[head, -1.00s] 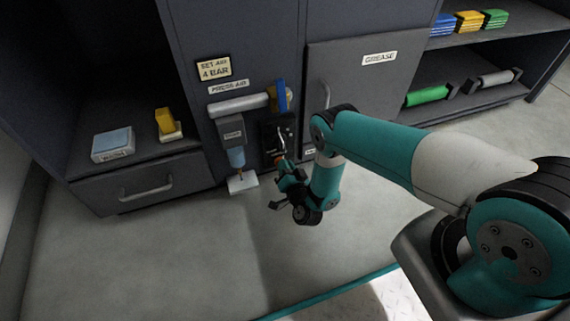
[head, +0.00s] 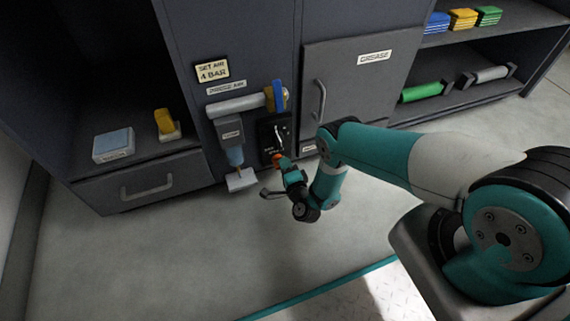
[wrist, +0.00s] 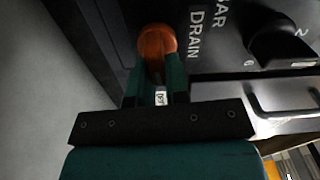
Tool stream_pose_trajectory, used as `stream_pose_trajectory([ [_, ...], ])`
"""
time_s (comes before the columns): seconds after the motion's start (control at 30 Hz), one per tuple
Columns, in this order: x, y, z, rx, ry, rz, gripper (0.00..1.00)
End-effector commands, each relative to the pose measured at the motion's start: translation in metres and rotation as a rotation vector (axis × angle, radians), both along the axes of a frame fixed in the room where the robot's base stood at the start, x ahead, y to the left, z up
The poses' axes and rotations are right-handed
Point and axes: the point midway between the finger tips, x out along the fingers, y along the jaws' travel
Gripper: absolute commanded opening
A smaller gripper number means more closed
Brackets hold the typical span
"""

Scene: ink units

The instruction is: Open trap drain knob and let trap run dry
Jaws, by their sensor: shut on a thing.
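The orange drain knob (wrist: 155,40) sits beside the printed word DRAIN in the wrist view. My gripper (wrist: 157,70) is shut on it, with a teal finger on each side of its stem. In the head view my gripper (head: 284,165) reaches the knob (head: 277,156) at the foot of the black gauge panel (head: 266,138). The fingers partly hide the knob there. The trap (head: 232,140), a grey body with a bluish bowl, hangs left of the panel. I cannot tell whether liquid is in the bowl.
A small white tray (head: 241,181) lies under the bowl. A grey pipe (head: 236,105) with a blue lever (head: 279,97) runs above. A black dial (wrist: 275,42) is right of the knob in the wrist view. The GREASE door (head: 352,85) is right; open floor lies in front.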

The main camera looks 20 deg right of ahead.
Motion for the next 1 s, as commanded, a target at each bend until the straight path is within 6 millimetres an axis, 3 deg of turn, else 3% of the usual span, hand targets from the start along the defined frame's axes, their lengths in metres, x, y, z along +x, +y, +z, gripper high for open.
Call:
stream_pose_trajectory([
  [0.77, -0.0006, 0.0020, -0.0024, 0.105, 0.003, 0.006, 0.00],
  [0.8, -0.0006, 0.0020, -0.0024, 0.105, 0.003, 0.006, 0.20],
  [0.9, -0.0005, 0.0016, -0.0022, 0.104, 0.002, 0.005, 0.40],
  [1.0, -0.0004, 0.0011, -0.0020, 0.104, 0.002, 0.004, 0.40],
])
